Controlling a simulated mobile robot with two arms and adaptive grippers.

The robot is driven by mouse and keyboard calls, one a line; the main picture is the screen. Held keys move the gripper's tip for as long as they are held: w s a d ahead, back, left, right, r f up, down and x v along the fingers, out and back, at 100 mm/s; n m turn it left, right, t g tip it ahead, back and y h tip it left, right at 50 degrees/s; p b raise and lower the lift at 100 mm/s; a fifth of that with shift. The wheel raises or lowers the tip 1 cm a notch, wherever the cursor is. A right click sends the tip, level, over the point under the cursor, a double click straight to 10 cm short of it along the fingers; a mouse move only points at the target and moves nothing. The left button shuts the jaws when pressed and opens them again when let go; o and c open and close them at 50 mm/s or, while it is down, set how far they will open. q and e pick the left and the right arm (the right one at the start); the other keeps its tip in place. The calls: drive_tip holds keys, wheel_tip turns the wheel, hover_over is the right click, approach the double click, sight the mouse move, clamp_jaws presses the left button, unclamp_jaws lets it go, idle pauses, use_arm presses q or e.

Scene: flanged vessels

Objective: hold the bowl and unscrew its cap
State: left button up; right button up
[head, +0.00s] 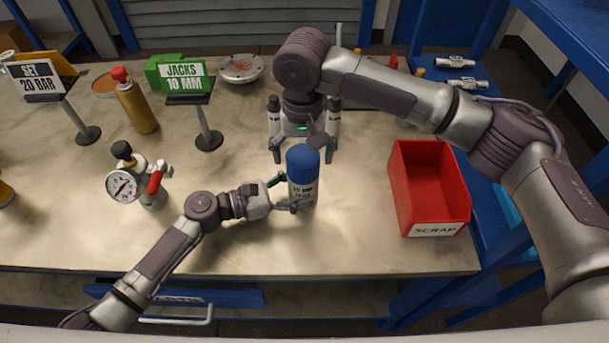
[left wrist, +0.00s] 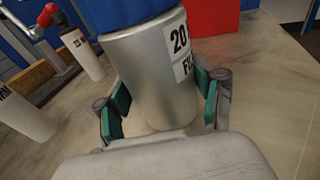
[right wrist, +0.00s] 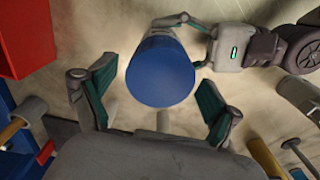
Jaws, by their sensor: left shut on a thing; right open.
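The bowl (head: 303,190) is a silver cylinder with a printed label, upright on the bench; it also shows in the left wrist view (left wrist: 150,80). Its blue cap (head: 302,160) is on top, and the right wrist view shows the cap's round top (right wrist: 160,72). My left gripper (head: 283,192) is shut on the bowl's silver body from the left, with a green-padded finger on each side (left wrist: 163,105). My right gripper (head: 304,153) is open and points down close to the cap. In the right wrist view its fingers (right wrist: 155,98) are spread wider than the cap, apparently not touching it.
A red scrap bin (head: 428,190) stands to the right. A gauge assembly (head: 125,184) with a red lever stands left. The green "JACKS" sign (head: 188,77), a yellow cylinder (head: 136,105) and a flanged disc (head: 241,68) are further back. Bench in front of the bowl is clear.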

drive_tip(key=m, duration=0.4)
drive_tip(key=shift+m, duration=0.4)
drive_tip(key=m, duration=1.2)
